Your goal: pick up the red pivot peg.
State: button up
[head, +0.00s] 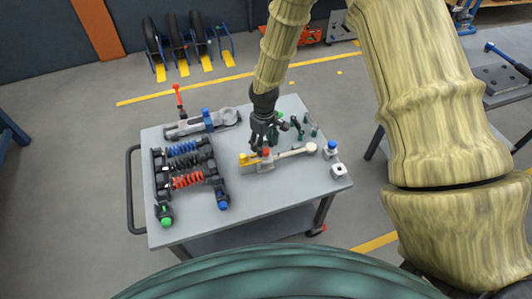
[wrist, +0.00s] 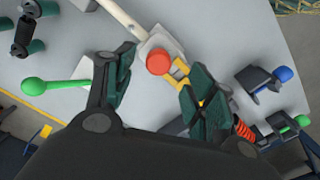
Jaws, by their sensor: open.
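The red pivot peg (head: 266,152) shows as a small red top on a pale grey block with a long cream arm (head: 292,152). In the wrist view its round red head (wrist: 158,62) stands on the grey block (wrist: 155,42), with a yellow part (wrist: 180,73) beside it. My gripper (head: 262,146) is open above the block. In the wrist view the red head lies between the spread fingers (wrist: 162,78), nearer the right one, with neither finger visibly closed on it. The peg's lower part is hidden.
The grey cart top (head: 240,205) also holds a rack with blue, black and red springs (head: 187,181) at left. A grey lever fixture (head: 205,122) stands behind. Green-handled tools (head: 297,127) and a blue-topped peg (head: 331,147) lie right. The front is clear.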

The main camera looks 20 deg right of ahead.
aim_at(265, 150)
jog(key=shift+d+f+p, duration=0.15)
jog(key=shift+f+p, duration=0.3)
jog(key=shift+f, duration=1.55)
jog(key=c, duration=1.2)
